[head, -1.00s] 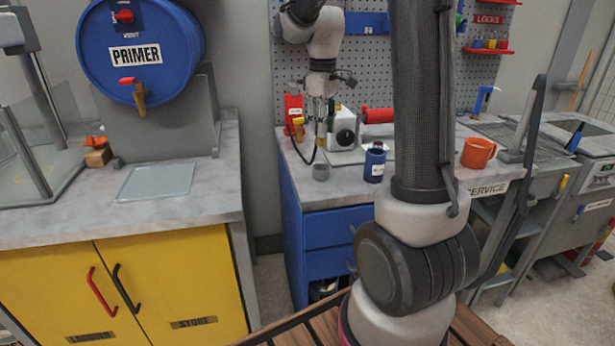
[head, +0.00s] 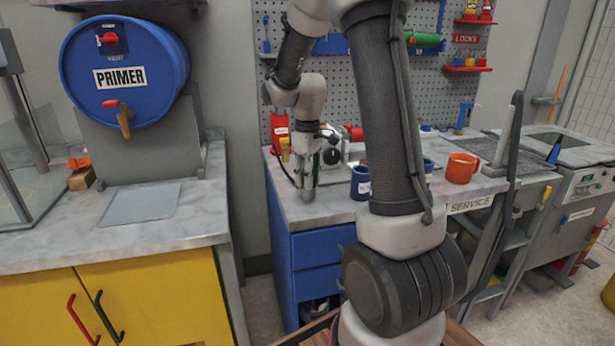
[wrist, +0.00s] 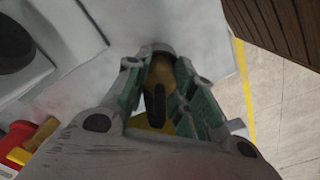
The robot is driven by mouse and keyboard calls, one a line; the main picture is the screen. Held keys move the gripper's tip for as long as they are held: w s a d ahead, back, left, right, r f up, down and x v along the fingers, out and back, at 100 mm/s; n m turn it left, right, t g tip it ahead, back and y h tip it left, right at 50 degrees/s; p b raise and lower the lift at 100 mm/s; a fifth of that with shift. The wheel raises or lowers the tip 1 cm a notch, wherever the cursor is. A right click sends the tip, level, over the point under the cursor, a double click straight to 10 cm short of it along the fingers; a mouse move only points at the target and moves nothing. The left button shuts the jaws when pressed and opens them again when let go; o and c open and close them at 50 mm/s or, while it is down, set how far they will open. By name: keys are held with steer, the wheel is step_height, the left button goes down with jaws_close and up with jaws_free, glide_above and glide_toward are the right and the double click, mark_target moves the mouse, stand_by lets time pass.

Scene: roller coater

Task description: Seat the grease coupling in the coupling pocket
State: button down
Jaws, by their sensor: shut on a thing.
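My gripper (head: 304,178) is low over the front left of the blue bench's grey top. In the wrist view its green-padded fingers (wrist: 158,64) are closed around the brass-coloured grease coupling (wrist: 160,73), with a dark part along it. The coupling's far end meets a small grey round piece (wrist: 158,47), apparently the coupling pocket. The fingers hide most of this contact, so I cannot tell how deep the coupling sits. In the head view the coupling is not clearly visible.
A dark blue labelled jar (head: 361,183) stands right of my gripper, and an orange mug (head: 462,168) farther right. A red container (head: 279,130) and a white unit with a dark knob (head: 332,156) are behind. The bench's front edge is close.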

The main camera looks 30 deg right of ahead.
steer(key=c, duration=1.2)
jaws_free()
step_height(320, 180, up, 12)
steer(key=s+a+r+m+t, duration=0.1)
steer(key=s+a+m+t, duration=0.1)
steer(key=s, duration=1)
steer(key=s+a+r+m+t, duration=0.1)
steer(key=s+a+m+t, duration=0.1)
steer(key=s, duration=0.9)
steer(key=shift+s+a+r+m, duration=0.35)
steer(key=shift+a+m, duration=0.2)
steer(key=shift+m, duration=0.35)
